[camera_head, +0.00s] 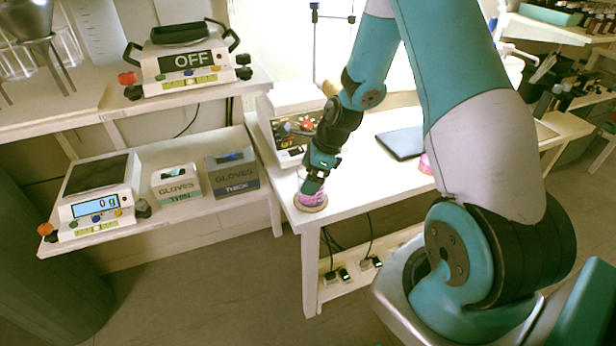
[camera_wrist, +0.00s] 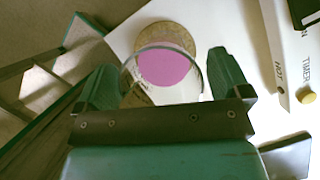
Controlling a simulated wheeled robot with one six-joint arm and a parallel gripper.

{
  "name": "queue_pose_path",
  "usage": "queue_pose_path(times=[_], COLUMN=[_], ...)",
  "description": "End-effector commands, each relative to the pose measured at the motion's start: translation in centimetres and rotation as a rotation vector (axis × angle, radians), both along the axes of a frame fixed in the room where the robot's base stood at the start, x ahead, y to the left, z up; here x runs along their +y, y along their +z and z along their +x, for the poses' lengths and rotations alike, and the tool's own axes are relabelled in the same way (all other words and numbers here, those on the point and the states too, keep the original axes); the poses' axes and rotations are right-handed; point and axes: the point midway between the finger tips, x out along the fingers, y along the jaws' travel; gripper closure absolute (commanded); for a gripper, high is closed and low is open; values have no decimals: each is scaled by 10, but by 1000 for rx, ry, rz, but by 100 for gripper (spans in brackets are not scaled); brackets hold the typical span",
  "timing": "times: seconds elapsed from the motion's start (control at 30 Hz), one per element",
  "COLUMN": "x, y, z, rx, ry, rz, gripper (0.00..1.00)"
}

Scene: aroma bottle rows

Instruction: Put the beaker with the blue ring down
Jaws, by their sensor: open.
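A clear beaker (camera_head: 313,194) with pink contents stands on a round brown coaster (camera_head: 305,208) at the near left corner of the white table. In the wrist view I look down into the beaker (camera_wrist: 167,68), with the coaster (camera_wrist: 165,32) under it. I cannot make out a blue ring on it. My gripper (camera_head: 314,183) is at the beaker's top in the head view. In the wrist view my gripper (camera_wrist: 165,78) is open, with one finger on each side of the beaker. The beaker's lower part is partly hidden.
A white device (camera_head: 290,125) with knobs stands just behind the beaker. A dark flat slab (camera_head: 402,143) and another pink vessel (camera_head: 426,163), partly behind my arm, are further right on the table (camera_head: 365,180). A scale (camera_head: 97,205) and glove boxes (camera_head: 231,172) sit on the left shelf.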

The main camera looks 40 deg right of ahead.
Motion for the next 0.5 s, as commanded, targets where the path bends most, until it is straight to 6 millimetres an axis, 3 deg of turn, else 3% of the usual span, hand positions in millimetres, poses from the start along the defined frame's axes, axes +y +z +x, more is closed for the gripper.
queue_pose_path(times=[0.3,0.5], x=[-22,-30], y=[65,92], z=[-16,-23], rx=[-4,-2], ry=[-2,-2], rz=[-2,-1], gripper=[5,5])
